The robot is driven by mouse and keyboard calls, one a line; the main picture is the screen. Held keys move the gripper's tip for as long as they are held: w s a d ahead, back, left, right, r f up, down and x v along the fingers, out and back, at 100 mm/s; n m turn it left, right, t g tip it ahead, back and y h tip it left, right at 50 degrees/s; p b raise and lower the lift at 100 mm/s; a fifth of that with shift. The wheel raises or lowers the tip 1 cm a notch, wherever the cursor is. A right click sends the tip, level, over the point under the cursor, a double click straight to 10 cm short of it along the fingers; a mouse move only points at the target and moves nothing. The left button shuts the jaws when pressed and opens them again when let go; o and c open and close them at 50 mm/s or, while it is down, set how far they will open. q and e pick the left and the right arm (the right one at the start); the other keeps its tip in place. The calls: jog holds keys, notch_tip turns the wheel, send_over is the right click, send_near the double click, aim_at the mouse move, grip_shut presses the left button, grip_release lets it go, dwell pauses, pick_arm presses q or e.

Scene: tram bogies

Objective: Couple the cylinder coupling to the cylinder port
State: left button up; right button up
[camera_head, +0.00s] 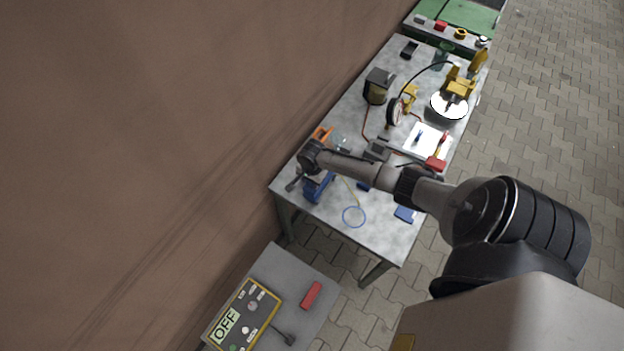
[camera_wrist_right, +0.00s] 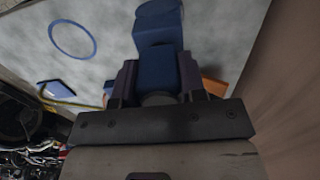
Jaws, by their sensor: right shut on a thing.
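My right arm reaches across the bench to its left end, and my right gripper (camera_head: 314,173) is low there, partly hidden by its own wrist. In the wrist view the right gripper (camera_wrist_right: 157,82) is shut on a blue block-like part (camera_wrist_right: 156,64), which sits between its dark fingers. A blue body also shows beneath the gripper in the head view (camera_head: 318,189). I cannot tell whether the held part is the cylinder coupling. I cannot single out the cylinder port. A black hose (camera_head: 428,68) arches between a round gauge and a yellow device. My left gripper is not in view.
The grey bench (camera_head: 385,237) carries a gauge (camera_head: 394,112), a yellow device (camera_head: 459,82), a white sheet (camera_head: 426,141), a blue ring (camera_head: 354,217) and an orange item (camera_head: 321,134). A brown wall runs along its left side. A control box (camera_head: 243,314) reads OFF.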

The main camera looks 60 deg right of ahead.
dwell(0.4)
jog(key=shift+r+p, duration=0.1)
jog(key=shift+p, duration=0.3)
dwell(0.4)
dwell(0.5)
jog(key=shift+p, duration=0.45)
dwell(0.4)
jog(key=shift+f+b, duration=0.35)
jog(key=shift+f, duration=0.35)
jog(key=o, duration=1)
jog(key=shift+c, duration=0.2)
